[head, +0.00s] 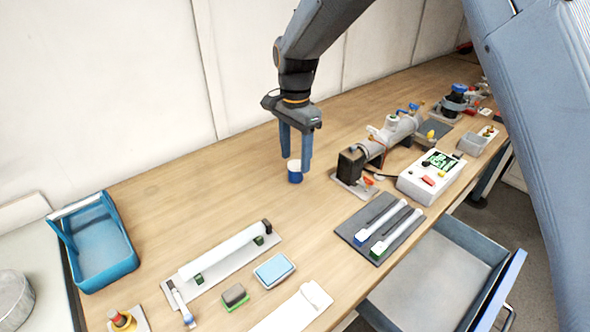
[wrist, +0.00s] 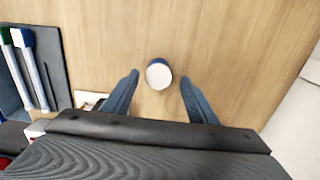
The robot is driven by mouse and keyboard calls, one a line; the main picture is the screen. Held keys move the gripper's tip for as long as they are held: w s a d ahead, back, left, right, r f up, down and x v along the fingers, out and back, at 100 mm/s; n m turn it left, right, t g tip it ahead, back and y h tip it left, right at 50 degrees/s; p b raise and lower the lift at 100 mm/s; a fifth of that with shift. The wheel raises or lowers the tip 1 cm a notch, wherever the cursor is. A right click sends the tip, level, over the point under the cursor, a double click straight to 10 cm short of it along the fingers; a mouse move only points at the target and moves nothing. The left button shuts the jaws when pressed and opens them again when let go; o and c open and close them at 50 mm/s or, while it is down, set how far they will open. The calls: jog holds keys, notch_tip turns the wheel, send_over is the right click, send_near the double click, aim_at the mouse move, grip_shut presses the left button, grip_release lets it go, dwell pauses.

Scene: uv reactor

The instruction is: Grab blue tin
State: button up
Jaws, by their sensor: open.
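A small blue tin (head: 295,177) with a white lid stands upright on the wooden bench near the middle of the head view. In the wrist view the tin (wrist: 159,74) shows its round white lid with a blue rim. My gripper (head: 296,168) points down at the tin, with its two blue fingers apart. In the wrist view the fingers of my gripper (wrist: 160,78) lie to the left and right of the tin, with a gap on each side. Exact finger height beside the tin is hard to tell.
A grey pump-like device (head: 385,140) and a white control box (head: 431,177) stand right of the tin. A dark mat (head: 360,238) with two white tubes lies in front. A blue caddy (head: 101,240) is at left. An open drawer (head: 430,280) juts out at front right. Bench behind the tin is clear.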

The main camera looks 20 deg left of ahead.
aim_at(295, 164)
jog(key=shift+s+f+p, duration=0.15)
jog(key=shift+f+p, duration=0.65)
jog(key=shift+f, duration=1.35)
jog(key=c, duration=1.1)
